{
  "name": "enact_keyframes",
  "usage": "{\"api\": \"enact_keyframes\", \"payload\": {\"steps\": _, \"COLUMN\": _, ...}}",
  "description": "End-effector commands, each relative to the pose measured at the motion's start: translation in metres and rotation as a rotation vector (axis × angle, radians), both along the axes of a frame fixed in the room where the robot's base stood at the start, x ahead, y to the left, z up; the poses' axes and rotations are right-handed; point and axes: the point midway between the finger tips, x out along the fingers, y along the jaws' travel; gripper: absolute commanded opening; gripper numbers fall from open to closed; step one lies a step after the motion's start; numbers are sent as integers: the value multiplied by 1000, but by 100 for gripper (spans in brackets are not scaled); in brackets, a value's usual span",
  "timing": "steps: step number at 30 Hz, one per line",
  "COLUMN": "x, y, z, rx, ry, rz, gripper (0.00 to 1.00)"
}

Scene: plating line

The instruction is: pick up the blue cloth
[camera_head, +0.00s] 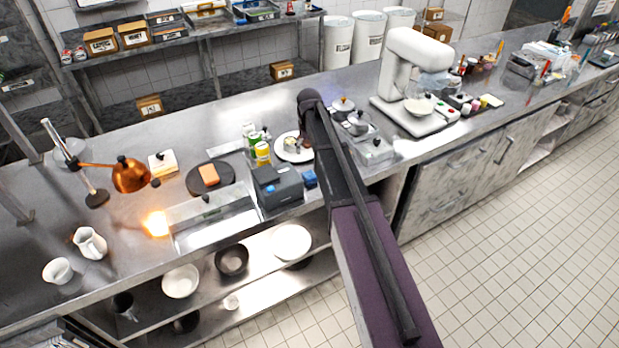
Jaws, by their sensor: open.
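A small blue item (309,178), which looks like the folded blue cloth, lies on the steel counter (240,118). It sits just right of a dark grey boxy device with a small blue label, close to the counter's front edge. My arm rises from the lower right and passes just to the right of the cloth, with its dark upper end above the counter behind it. My gripper cannot be made out; it is hidden behind my arm or out of sight. Nothing visible touches the cloth from above.
The dark grey device (277,187) stands tight against the cloth's left. Behind are a white plate (294,148) with food and several bottles. Metal pots (357,124) and a scale-like box (375,152) stand to the right. A copper heat lamp (130,175) is at left.

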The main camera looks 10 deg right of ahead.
Motion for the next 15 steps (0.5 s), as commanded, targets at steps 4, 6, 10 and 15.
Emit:
{"api": "enact_keyframes", "payload": {"steps": 4, "x": 0, "y": 0, "z": -2, "rx": 0, "ry": 0, "rz": -1, "gripper": 100}}
{"api": "enact_keyframes", "payload": {"steps": 6, "x": 0, "y": 0, "z": -4, "rx": 0, "ry": 0, "rz": -1, "gripper": 100}}
{"api": "enact_keyframes", "payload": {"steps": 10, "x": 0, "y": -1, "z": -12, "rx": 0, "ry": 0, "rz": -2, "gripper": 100}}
{"api": "enact_keyframes", "payload": {"steps": 15, "x": 0, "y": -1, "z": -25, "rx": 0, "ry": 0, "rz": -2, "gripper": 100}}
